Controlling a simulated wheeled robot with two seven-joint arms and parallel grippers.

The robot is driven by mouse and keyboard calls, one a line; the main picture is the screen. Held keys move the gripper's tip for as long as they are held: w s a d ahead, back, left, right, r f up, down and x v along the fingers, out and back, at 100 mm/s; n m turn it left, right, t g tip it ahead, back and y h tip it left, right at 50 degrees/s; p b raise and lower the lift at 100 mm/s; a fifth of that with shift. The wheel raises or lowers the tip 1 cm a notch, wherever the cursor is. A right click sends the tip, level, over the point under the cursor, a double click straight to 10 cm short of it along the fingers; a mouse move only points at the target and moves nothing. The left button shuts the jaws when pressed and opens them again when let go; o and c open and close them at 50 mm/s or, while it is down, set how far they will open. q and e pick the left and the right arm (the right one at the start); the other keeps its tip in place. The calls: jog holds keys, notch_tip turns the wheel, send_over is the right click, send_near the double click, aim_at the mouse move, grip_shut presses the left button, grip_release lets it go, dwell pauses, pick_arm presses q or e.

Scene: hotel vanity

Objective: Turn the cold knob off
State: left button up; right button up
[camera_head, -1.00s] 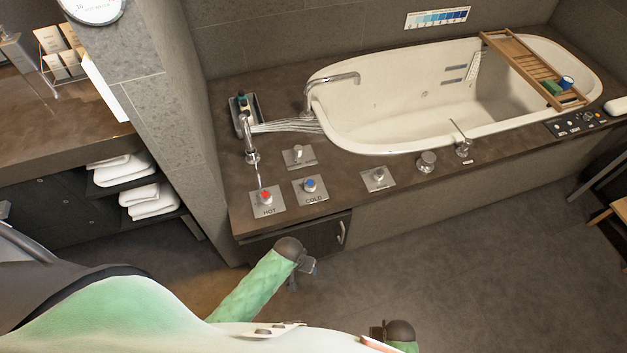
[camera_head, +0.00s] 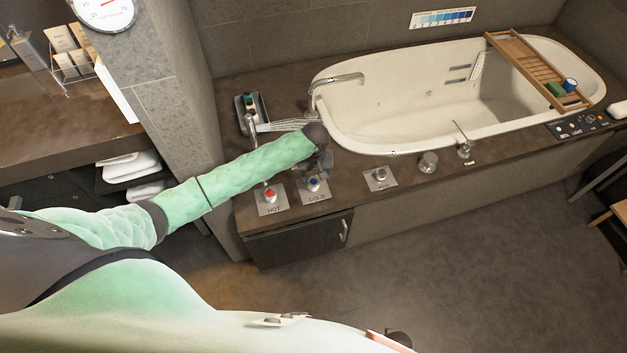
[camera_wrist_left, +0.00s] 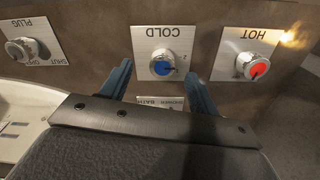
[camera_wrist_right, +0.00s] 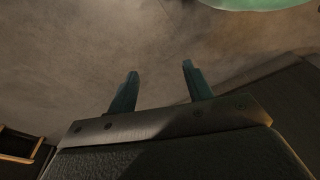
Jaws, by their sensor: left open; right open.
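The cold knob (camera_head: 314,185) has a blue cap and sits on a square metal plate marked COLD on the tub deck. In the left wrist view the cold knob (camera_wrist_left: 162,66) appears upside down, with a dark pointer at its lower right. My left gripper (camera_wrist_left: 158,76) is open, with its fingertips on either side of the knob; I cannot tell whether they touch it. In the head view the left gripper (camera_head: 316,172) hangs just above the knob and partly hides its plate. My right gripper (camera_wrist_right: 160,70) is open and empty over the floor.
The red-capped hot knob (camera_head: 270,194) is close on the left of the cold knob. A plug knob (camera_head: 380,175) is to the right. The floor in front is clear.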

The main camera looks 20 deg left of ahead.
aim_at(314, 182)
pick_arm(q)
jog(key=shift+w+a+r, duration=0.5)
jog(key=shift+w+a, duration=0.05)
jog(key=shift+f, duration=0.15)
jog(key=shift+f+p, duration=1.1)
jog(key=shift+f, duration=2.6)
pick_arm(e)
jog(key=shift+s+d+f, duration=0.35)
jog(key=shift+s+f, duration=0.05)
jog(key=shift+f, duration=0.4)
jog(key=shift+s+d+f, duration=0.3)
jog(key=shift+s+f, duration=0.15)
jog(key=shift+f, duration=0.35)
jog(key=shift+s+d+f, duration=0.35)
jog(key=shift+s+f, duration=0.05)
jog(key=shift+f, duration=0.4)
pick_arm(q)
jog(key=c, duration=1)
pick_arm(e)
jog(key=shift+w+d, duration=0.1)
jog(key=shift+d, duration=0.05)
